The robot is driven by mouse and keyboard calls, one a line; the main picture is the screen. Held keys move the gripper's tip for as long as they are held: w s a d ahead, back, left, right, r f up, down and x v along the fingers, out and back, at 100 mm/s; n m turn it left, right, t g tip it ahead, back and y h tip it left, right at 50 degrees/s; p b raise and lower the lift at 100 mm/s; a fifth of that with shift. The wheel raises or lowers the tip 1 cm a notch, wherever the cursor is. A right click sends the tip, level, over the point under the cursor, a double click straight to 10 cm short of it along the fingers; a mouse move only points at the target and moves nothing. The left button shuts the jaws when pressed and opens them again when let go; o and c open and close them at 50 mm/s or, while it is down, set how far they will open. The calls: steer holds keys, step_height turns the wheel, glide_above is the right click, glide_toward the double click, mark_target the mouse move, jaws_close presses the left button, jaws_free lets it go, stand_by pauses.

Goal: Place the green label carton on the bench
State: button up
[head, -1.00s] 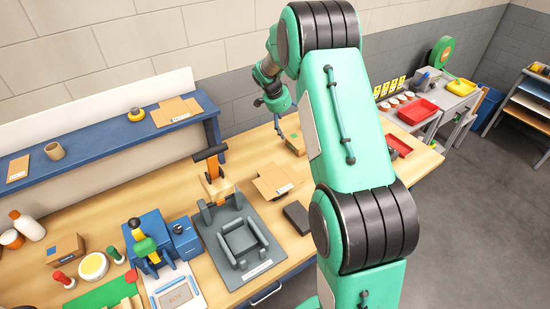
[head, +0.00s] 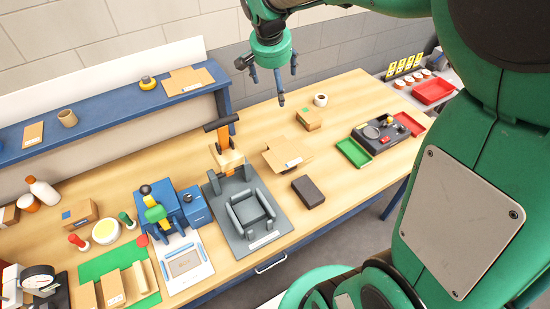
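The green label carton (head: 311,120) is a small brown box with a green patch on its top. It rests on the wooden bench (head: 345,88) in the back middle part. My gripper (head: 279,88) hangs in the air at the top of the view, left of and above the carton, pointing down. Its dark fingers are spread apart with nothing between them. It does not touch the carton.
A white cup (head: 320,99) stands just behind the carton. A flattened carton (head: 287,155) and a dark block (head: 308,191) lie in front. A dark tray of parts (head: 376,134) and a green tray (head: 353,152) are to the right. A blue shelf (head: 110,122) runs along the left back.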

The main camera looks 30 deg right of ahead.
steer(key=s+a+r+n+t+y, duration=0.1)
steer(key=s+a+n, duration=0.2)
steer(key=s, duration=0.6)
steer(key=s+a+r+n+t+y, duration=0.1)
steer(key=s+a+n, duration=0.2)
steer(key=s+a, duration=0.5)
steer(key=s+a+r+n, duration=0.1)
steer(key=s+a+n, duration=0.3)
steer(key=s, duration=0.6)
steer(key=shift+s+a+t+y, duration=0.2)
steer(key=shift+a+t+y, duration=0.2)
steer(key=shift+a, duration=0.4)
steer(key=shift+f, duration=0.15)
